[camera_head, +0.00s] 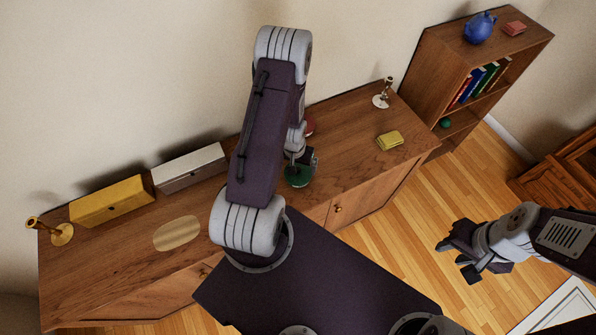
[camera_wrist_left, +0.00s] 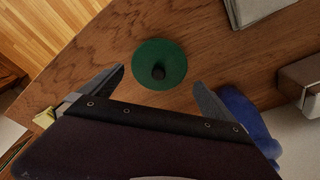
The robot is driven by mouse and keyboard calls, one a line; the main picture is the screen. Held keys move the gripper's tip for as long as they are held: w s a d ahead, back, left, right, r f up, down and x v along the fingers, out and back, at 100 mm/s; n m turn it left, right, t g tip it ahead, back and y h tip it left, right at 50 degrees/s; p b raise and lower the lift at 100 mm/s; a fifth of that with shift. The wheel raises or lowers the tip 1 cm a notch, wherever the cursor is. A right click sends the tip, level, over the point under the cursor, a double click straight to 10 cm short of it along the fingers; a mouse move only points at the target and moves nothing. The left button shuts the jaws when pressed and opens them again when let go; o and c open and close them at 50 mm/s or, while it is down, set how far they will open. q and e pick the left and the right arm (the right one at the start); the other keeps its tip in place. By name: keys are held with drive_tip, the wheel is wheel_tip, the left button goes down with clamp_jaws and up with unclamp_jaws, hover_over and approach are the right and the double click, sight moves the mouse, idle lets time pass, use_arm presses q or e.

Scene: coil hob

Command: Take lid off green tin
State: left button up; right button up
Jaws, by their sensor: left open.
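The green tin (camera_head: 299,179) stands on the wooden sideboard, partly hidden by my left arm and gripper in the head view. In the left wrist view its round green lid (camera_wrist_left: 171,50) shows from above, with a dark knob (camera_wrist_left: 158,72) in the middle. My left gripper (camera_head: 301,160) is over the tin. Its open fingers (camera_wrist_left: 158,78) are on either side of the lid's near part in the wrist view, with nothing held. Whether they touch the lid, I cannot tell. My right gripper (camera_head: 458,258) is open and empty, out over the floor.
On the sideboard (camera_head: 350,140) are a yellow block (camera_head: 390,140), candlesticks (camera_head: 383,95), a yellow box (camera_head: 112,201), a white box (camera_head: 190,168) and a partly hidden red thing (camera_head: 309,125). A blue object (camera_wrist_left: 247,115) is close beside one left finger. A bookshelf (camera_head: 440,65) stands at right.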

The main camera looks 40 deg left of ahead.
sight(298, 169)
use_arm(q)
drive_tip(key=f, duration=0.2)
drive_tip(key=w+f+p, duration=0.1)
drive_tip(key=f, duration=0.1)
drive_tip(key=shift+f, duration=0.3)
drive_tip(key=shift+s+r, duration=0.1)
drive_tip(key=c, duration=1)
